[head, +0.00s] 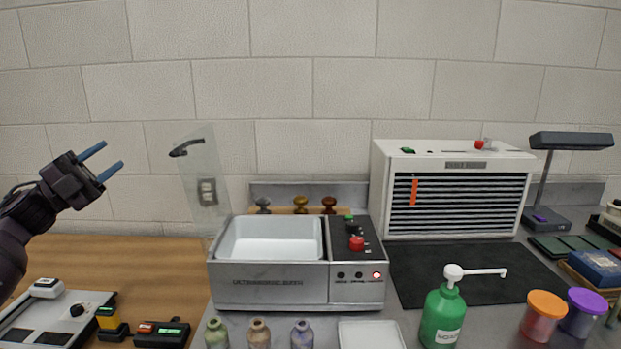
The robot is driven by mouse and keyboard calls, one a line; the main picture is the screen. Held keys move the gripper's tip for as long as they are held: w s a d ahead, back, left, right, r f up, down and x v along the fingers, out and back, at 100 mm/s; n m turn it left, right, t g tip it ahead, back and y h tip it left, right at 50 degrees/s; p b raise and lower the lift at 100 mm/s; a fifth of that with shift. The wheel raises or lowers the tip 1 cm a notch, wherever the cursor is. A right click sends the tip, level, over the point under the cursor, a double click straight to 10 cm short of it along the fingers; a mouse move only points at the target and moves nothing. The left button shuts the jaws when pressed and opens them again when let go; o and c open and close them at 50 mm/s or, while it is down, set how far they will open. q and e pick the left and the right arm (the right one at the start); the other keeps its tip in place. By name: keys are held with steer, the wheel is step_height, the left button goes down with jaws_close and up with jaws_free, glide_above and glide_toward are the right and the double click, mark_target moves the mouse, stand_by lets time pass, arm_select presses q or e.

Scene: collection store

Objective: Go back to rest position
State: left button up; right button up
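My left gripper (106,161) is raised at the left, in front of the block wall. Its two blue fingers point up and right and stand apart, with nothing between them. It is above the wooden part of the worktop and clear of everything on it. My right gripper is not in the head view.
An ultrasonic bath (269,292) with a raised clear lid (204,175) stands mid-counter. A white slatted cabinet (458,160) is behind a dark mat (430,284). A green pump bottle (443,317), small bottles (258,334), lidded jars (544,316) and a lamp (570,141) stand around.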

arm_select(q)
steer(key=s+d+f+n+t+y, duration=0.2)
steer(key=f+n+t+y, duration=0.1)
steer(key=f+n+y, duration=0.5)
steer(key=s+d+f+n+t+y, duration=0.2)
steer(key=f+n+y, duration=0.25)
steer(key=f, duration=0.65)
steer(key=s+d+f+n+t+y, duration=0.1)
steer(key=d+f+n+t+y, duration=0.15)
steer(key=f+n+y, duration=0.45)
steer(key=s+d+f+n+g+y, duration=0.1)
steer(key=s+d+f+n+g, duration=0.1)
steer(key=s+f, duration=1)
steer(key=s+d+f+n+g, duration=0.2)
steer(key=s+f+n+g, duration=0.3)
steer(key=s+f, duration=0.7)
steer(key=s+n+p, duration=0.1)
steer(key=s, duration=0.6)
steer(key=shift+s+f+n+y, duration=0.35)
steer(key=shift+f, duration=0.05)
